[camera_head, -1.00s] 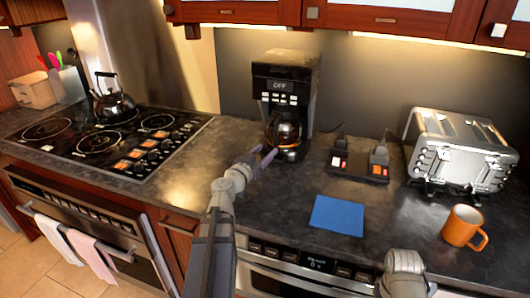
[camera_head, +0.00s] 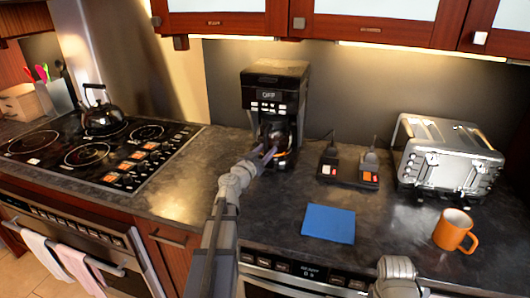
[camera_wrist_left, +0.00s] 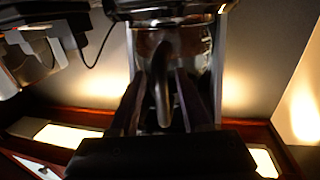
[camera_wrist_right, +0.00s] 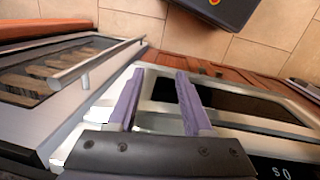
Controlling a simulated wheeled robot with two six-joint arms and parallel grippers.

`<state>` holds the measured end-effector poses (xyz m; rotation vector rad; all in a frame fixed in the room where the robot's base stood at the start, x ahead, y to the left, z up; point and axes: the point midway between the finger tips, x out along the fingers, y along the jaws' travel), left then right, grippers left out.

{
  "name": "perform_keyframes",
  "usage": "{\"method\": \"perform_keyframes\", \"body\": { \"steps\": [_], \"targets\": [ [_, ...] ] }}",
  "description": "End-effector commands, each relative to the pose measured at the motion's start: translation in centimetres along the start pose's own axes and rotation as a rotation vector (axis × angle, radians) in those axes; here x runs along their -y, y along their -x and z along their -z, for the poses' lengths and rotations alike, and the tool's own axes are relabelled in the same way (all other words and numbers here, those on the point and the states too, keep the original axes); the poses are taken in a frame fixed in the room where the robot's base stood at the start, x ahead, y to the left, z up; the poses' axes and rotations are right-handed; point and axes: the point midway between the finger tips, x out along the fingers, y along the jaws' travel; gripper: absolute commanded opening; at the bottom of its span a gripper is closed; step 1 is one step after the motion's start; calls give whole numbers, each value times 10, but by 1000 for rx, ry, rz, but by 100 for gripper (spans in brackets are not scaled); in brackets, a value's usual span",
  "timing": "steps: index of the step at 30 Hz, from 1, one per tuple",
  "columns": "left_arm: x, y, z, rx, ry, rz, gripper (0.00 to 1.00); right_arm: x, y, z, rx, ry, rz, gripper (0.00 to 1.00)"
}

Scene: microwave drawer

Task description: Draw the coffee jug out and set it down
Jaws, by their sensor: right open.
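The coffee jug (camera_head: 277,132) is dark and glassy and stands inside the black coffee maker (camera_head: 276,70) at the back of the counter. Its curved handle (camera_wrist_left: 162,85) faces me in the left wrist view. My left gripper (camera_head: 269,154) is at the front of the jug. Its fingers stand apart, one on each side of the handle, with gaps showing. A flat blue mat (camera_head: 329,223) lies bare on the counter to the right. My right gripper (camera_wrist_right: 160,76) is open and empty, low in front of the oven front and cabinets.
A black device with two upright parts (camera_head: 348,171) stands right of the coffee maker. A toaster (camera_head: 448,158) and an orange mug (camera_head: 454,231) are further right. A stove with a kettle (camera_head: 103,110) is on the left. The counter around the mat is clear.

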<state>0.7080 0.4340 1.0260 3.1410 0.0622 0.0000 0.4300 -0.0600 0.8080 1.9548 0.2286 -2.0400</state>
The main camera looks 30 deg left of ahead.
Motion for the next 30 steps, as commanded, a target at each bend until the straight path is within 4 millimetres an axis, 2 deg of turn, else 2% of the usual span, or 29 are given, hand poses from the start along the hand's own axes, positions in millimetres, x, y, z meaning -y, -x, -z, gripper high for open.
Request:
{"method": "perform_keyframes", "body": {
  "steps": [1, 12, 30],
  "targets": [
    [0, 0, 0, 0, 0, 0, 40, 0, 0, 0, 0, 0, 0, 50],
    [0, 0, 0, 0, 0, 0, 0, 0, 0, 0, 0, 0, 0, 50],
    [0, 0, 0, 0, 0, 0, 0, 0, 0, 0, 0, 0, 0, 50]
  ]
}}
